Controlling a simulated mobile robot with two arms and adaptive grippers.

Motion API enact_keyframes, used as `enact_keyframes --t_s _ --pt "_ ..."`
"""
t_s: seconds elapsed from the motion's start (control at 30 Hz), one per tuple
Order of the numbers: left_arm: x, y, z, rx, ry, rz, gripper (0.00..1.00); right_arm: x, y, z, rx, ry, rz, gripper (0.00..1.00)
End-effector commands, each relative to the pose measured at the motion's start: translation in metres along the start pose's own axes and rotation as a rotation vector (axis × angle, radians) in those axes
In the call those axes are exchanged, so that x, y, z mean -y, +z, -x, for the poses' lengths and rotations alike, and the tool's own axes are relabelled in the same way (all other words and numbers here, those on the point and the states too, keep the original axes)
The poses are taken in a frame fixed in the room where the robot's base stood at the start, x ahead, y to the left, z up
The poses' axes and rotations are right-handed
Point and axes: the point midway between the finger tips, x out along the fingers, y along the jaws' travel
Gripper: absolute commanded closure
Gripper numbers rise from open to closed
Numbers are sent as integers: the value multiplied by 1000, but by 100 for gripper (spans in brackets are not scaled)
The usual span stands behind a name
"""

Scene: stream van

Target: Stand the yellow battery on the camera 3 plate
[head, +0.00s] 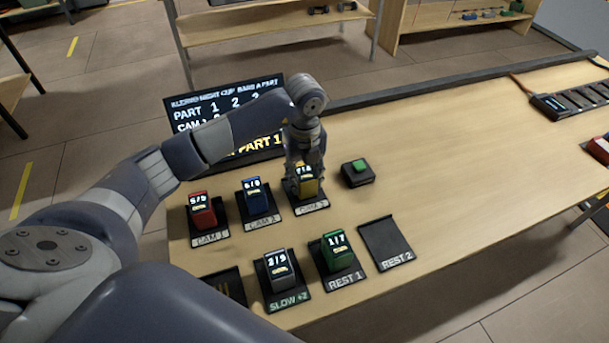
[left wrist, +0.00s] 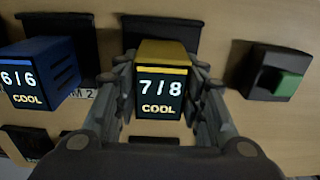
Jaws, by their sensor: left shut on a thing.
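The yellow battery (head: 306,184) stands upright at the camera 3 plate (head: 312,206), whose CAM 3 label shows in front of it. My left gripper (head: 304,165) comes down from above and is shut on the yellow battery. In the left wrist view the battery (left wrist: 161,82) sits between both fingers, its screen reading 7/8 COOL. The dark plate shows behind it there. The head view does not show clearly whether the battery's base touches the plate. My right gripper is not in view.
A red battery (head: 202,212) stands on CAM 1 and a blue battery (head: 256,198) on CAM 2. A grey battery (head: 280,270) is on SLOW +2, a green one (head: 338,251) on REST 1. The REST 2 plate (head: 386,245) is empty. A green button box (head: 357,172) stands right.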

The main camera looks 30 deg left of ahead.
Motion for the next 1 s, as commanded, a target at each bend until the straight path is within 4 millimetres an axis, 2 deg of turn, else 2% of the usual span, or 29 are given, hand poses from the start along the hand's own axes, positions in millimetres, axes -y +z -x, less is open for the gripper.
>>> enact_keyframes --t_s 0.07,0.1,0.17,0.47,0.63,0.77,1.0 --pt "0 0 -3 1 -1 0 96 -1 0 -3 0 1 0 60" --pt "0 0 -3 0 0 0 55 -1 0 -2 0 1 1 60" --pt "0 0 -2 0 1 0 42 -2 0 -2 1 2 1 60" --pt "0 0 -2 0 1 0 42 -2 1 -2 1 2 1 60" --pt "0 1 7 2 -2 0 42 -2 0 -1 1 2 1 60" --pt "1 1 30 4 -3 -1 42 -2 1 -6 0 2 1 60" --pt "1 1 83 3 -4 0 42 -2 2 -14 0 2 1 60"
